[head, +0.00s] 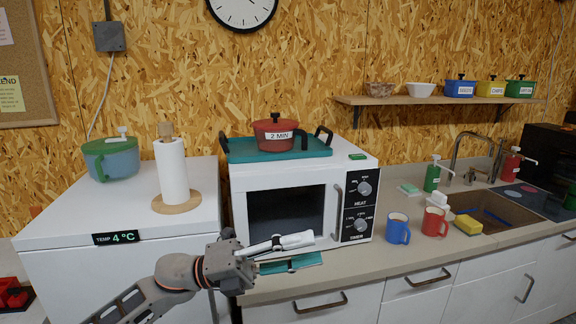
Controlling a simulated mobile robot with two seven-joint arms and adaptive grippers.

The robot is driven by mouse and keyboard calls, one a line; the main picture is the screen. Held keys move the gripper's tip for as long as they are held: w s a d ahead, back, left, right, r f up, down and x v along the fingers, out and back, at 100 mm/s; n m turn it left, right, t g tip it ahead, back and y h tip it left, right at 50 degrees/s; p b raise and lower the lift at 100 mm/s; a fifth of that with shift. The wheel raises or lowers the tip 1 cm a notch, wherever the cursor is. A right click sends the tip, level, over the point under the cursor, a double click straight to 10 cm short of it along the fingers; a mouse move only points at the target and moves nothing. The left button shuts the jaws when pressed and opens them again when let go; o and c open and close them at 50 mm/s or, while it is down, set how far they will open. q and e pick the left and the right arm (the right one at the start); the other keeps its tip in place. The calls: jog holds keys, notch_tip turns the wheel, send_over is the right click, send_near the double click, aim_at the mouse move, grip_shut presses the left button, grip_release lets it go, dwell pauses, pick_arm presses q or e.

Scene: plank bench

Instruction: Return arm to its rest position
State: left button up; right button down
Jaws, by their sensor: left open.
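My left arm comes in from the lower left, and its gripper (297,246) is in front of the microwave's lower front, near the counter's front edge. The gripper is open, and I see nothing held in it. The white microwave (237,207) stands on the counter with its door closed and two knobs on its right side. A flat teal item (305,260) shows just below the gripper, partly hidden by it; I cannot tell whether they touch. My right gripper is not in view.
A red pot (268,128) sits in a teal tray (240,153) on the microwave. A paper towel roll (172,172) and a green-lidded pot (112,158) stand on the white fridge (70,225). Blue (397,230) and red (433,223) mugs stand right of the microwave, before the sink (500,211).

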pick_arm(q)
jog(key=w+a+f+n+t+y, duration=0.1)
jog(key=a+f+n+t+y, duration=0.4)
jog(key=f+n, duration=0.45)
jog(key=a+f+n+t+y, duration=0.35)
jog(key=f+n+t, duration=0.25)
jog(key=f+n, duration=0.3)
jog(key=w+a+f+n+t+y, duration=0.1)
jog(key=a+f+n+t+y, duration=0.4)
jog(key=f+n, duration=0.4)
jog(key=s+a+f+n+g+y, duration=0.2)
jog(key=s+a+f+n, duration=0.2)
jog(key=s+f, duration=0.6)
jog(key=s+a+f+n+g+y, duration=0.3)
jog(key=s+a+f+n, duration=0.2)
jog(key=s+f, duration=0.5)
jog(key=shift+a+f+y, duration=0.35)
jog(key=shift+a+f, duration=0.55)
jog(key=shift+a, duration=0.35)
jog(key=shift+n, duration=0.25)
